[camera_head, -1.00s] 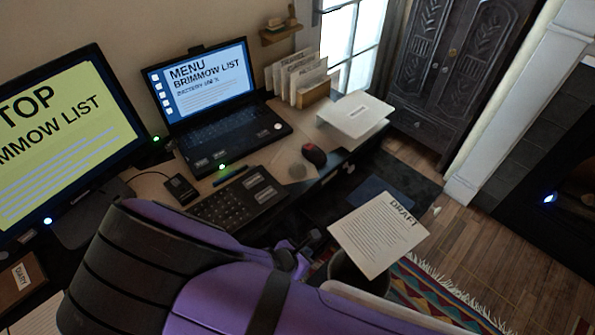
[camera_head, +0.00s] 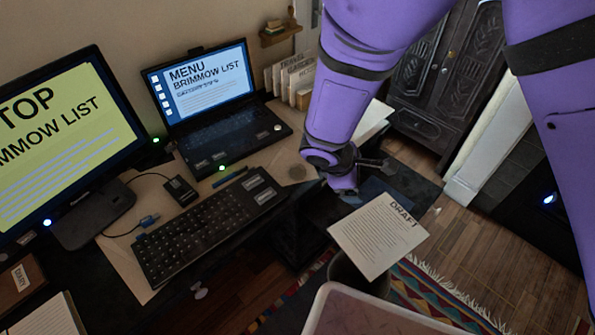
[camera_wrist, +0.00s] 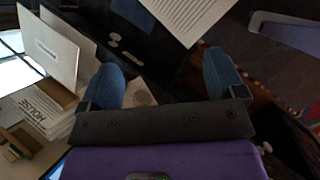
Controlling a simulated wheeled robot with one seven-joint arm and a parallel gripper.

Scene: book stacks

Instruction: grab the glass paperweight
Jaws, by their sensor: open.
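My gripper (camera_wrist: 165,78) is open, with two blue fingers spread wide and nothing held. In the head view my purple arm comes down just right of the round thing, over the desk's right edge; the fingers are hard to make out there.
The laptop (camera_head: 215,135) stands left of the arm, the keyboard (camera_head: 200,232) in front. Upright folders (camera_head: 285,78) stand behind the arm. A sheet marked DRAFT (camera_head: 378,235) sits over a dark bin (camera_head: 345,275). A white box (camera_head: 375,118) is partly hidden by my arm.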

